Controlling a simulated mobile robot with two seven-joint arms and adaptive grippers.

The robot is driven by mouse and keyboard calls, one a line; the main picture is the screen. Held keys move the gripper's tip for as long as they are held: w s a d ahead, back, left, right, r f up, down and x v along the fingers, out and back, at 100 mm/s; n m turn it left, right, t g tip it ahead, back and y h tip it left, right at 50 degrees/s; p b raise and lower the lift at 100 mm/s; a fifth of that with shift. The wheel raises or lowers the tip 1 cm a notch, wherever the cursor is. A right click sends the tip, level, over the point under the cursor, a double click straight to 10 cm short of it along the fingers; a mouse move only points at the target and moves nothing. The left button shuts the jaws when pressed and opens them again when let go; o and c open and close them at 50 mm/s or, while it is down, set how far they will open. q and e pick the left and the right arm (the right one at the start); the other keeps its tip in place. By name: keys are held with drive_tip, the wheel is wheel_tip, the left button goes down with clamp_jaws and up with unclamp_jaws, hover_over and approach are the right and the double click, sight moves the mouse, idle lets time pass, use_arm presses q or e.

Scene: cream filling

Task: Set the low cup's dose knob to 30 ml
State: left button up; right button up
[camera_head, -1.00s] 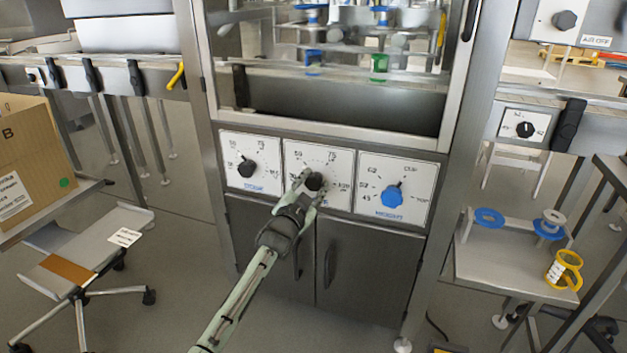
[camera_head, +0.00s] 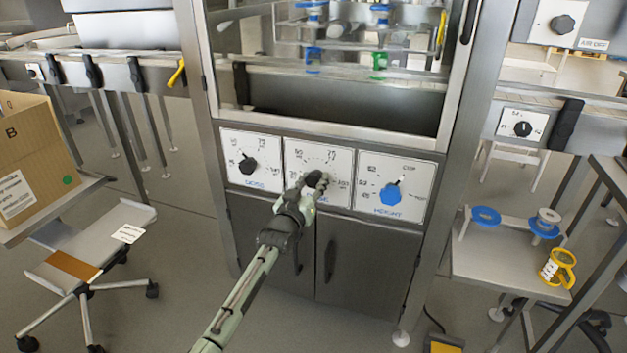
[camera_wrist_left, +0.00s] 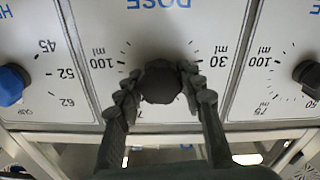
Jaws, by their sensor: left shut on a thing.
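The middle panel (camera_head: 337,160) carries a dial marked 30, 50, 75 and 100 ml. Its dark knob (camera_head: 317,179) sits between the fingers of my left gripper (camera_head: 312,186). In the left wrist view the picture is inverted: the left gripper (camera_wrist_left: 160,88) is shut on the knob (camera_wrist_left: 160,82) from both sides, with 100 ml at left and 30 ml at right. The knob's pointer cannot be made out. The left panel (camera_head: 230,146) is another DOSE dial with a black knob (camera_head: 247,163). Which dial serves the low cup cannot be told. My right gripper is not in view.
The HEIGHT panel (camera_head: 425,185) with a blue knob (camera_head: 391,194) is close on the right of the held dial. Cabinet doors (camera_head: 350,270) lie below. A side table (camera_head: 475,262) with a yellow-handled piece (camera_head: 564,262) stands right, and a chair (camera_head: 105,225) left.

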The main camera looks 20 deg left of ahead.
use_arm(q)
drive_tip(key=shift+n, duration=0.3)
idle(0.4)
drive_tip(key=o, duration=1.2)
drive_tip(key=shift+c, duration=0.2)
drive_tip(key=s, duration=1.2)
drive_tip(key=shift+a, duration=0.25)
